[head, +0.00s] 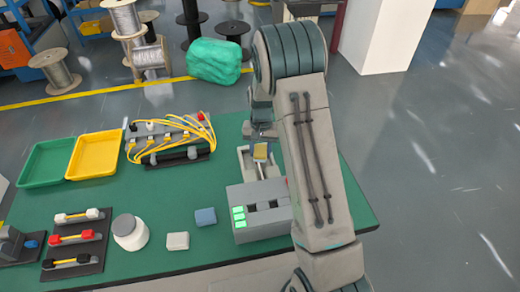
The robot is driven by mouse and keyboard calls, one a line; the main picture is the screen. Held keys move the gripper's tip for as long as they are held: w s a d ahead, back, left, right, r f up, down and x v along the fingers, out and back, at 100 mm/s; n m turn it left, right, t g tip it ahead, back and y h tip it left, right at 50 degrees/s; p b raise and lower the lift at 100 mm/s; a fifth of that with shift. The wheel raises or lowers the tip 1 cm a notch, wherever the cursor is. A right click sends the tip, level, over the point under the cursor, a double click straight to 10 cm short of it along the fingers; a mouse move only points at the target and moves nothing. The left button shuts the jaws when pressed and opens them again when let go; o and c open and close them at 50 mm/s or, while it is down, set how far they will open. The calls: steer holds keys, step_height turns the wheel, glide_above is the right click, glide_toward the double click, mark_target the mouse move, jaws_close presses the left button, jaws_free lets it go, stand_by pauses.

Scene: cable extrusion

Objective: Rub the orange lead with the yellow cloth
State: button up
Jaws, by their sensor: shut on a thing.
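My gripper (262,136) is at the far right part of the green table, partly hidden by my arm. It is shut on a small yellow block-like piece, which looks like the yellow cloth (260,152). The cloth is over a pale grey tray or fixture (246,163) behind the grey box. Whether it touches anything there is too small to tell. I cannot pick out the orange lead for sure; several yellow-orange leads (172,124) hang on a grey rack at the back of the table.
A grey box with green buttons (238,217) stands in front of the fixture. Green (44,164) and yellow (92,156) trays are at the back left.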

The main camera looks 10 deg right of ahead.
steer(key=a, duration=0.2)
steer(key=shift+a, duration=0.4)
steer(key=shift+a+r, duration=0.1)
steer(key=shift+a, duration=0.15)
step_height(320, 180, up, 8)
steer(key=p, duration=0.4)
steer(key=shift+s+p, duration=0.1)
steer(key=shift+p, duration=0.25)
